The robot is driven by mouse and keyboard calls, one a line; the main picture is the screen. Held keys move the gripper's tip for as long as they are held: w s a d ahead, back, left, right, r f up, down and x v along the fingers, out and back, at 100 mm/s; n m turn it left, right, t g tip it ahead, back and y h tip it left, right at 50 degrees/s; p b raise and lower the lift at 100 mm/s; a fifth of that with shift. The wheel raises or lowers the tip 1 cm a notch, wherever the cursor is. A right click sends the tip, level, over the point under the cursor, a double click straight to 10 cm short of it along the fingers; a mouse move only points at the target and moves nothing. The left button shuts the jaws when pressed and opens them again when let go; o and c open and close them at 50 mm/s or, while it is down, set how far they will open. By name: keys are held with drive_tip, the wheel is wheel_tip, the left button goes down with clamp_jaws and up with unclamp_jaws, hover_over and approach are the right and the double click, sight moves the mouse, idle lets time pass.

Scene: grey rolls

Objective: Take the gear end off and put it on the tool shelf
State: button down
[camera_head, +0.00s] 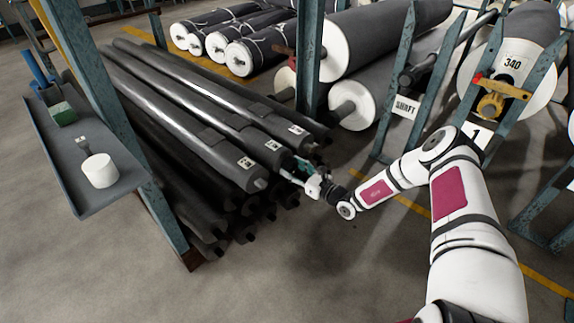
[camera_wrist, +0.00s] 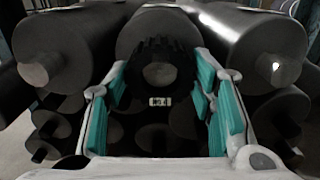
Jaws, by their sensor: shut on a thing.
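The gear end (camera_wrist: 160,62) is a dark toothed ring with a small white label. In the wrist view it stands in front of the end of the middle black roll (camera_wrist: 160,25). My gripper (camera_wrist: 160,75) has its teal-padded fingers on both sides of it and is shut on it. I cannot tell whether the gear end still sits on the roll's shaft. In the head view my gripper (camera_head: 303,172) is at the near end of the black roll stack, and the gear end is hard to make out. The tool shelf (camera_head: 60,143) is a grey tray at the left, well away from my gripper.
The shelf holds a white cylinder (camera_head: 100,170), a green block (camera_head: 63,113) and a small grey item (camera_head: 83,146). A blue-grey post (camera_head: 125,130) stands between shelf and rolls. A rack with a "SHAFT" sign (camera_head: 405,106) stands right. The front floor is clear.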

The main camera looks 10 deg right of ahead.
drive_tip(key=shift+p+v, duration=0.85)
drive_tip(key=shift+v, duration=1.5)
